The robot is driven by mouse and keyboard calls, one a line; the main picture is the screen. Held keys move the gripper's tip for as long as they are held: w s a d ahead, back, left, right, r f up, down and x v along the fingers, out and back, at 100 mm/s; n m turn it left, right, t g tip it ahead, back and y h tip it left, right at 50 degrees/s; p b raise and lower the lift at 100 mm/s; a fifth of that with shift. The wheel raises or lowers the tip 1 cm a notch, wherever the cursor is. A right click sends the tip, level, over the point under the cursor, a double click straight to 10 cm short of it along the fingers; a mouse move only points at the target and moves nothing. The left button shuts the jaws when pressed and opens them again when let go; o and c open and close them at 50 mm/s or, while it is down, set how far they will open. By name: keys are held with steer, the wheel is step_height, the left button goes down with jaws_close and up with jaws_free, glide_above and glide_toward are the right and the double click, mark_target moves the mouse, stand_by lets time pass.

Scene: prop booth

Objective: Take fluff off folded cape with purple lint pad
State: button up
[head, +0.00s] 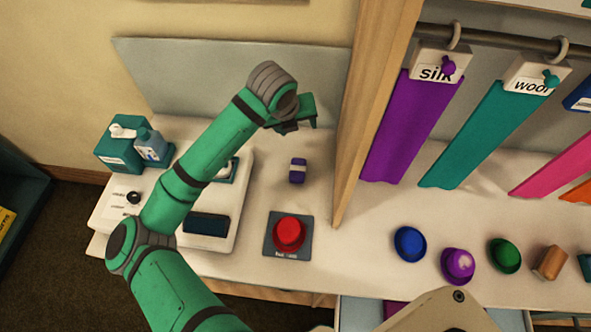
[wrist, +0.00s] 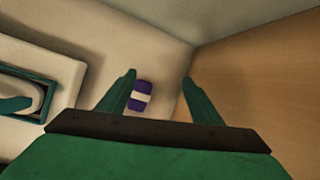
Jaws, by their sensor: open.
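The small purple pad with a pale band (head: 298,171) lies on the white counter, left of the wooden divider. It also shows in the wrist view (wrist: 140,96), between my fingers but close beside the left one. My gripper (head: 304,122) is open and empty, above the counter and behind the pad in the head view; its two green fingers (wrist: 158,78) are spread in the wrist view. I cannot make out a folded cape or any fluff. A bit of purple (head: 394,309) shows in the open drawer at the bottom, mostly hidden.
The wooden divider (head: 372,110) stands close right of my gripper. A white unit (head: 230,234) and bottles (head: 152,147) are left. Hanging cloths (head: 410,125) and several coloured hats (head: 410,244) are right.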

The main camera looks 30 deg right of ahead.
steer(key=s+a+f+m+g+y, duration=0.2)
steer(key=s+f+m+y, duration=0.1)
steer(key=s+f, duration=0.15)
glide_above(298, 169)
steer(key=s, duration=0.1)
steer(key=f, duration=0.4)
steer(key=shift+a+f, duration=0.3)
steer(key=shift+f, duration=0.1)
steer(key=shift+w+d+f, duration=0.1)
steer(key=shift+w+f, duration=0.1)
steer(key=shift+f, duration=0.65)
steer(key=shift+w+d+f, duration=0.1)
steer(key=shift+w+f, duration=0.05)
steer(key=shift+f, duration=0.75)
steer(key=shift+w+d+f, duration=0.1)
steer(key=shift+w+f, duration=0.1)
steer(key=shift+f, duration=0.65)
steer(key=shift+c, duration=0.6)
steer(key=c, duration=1)
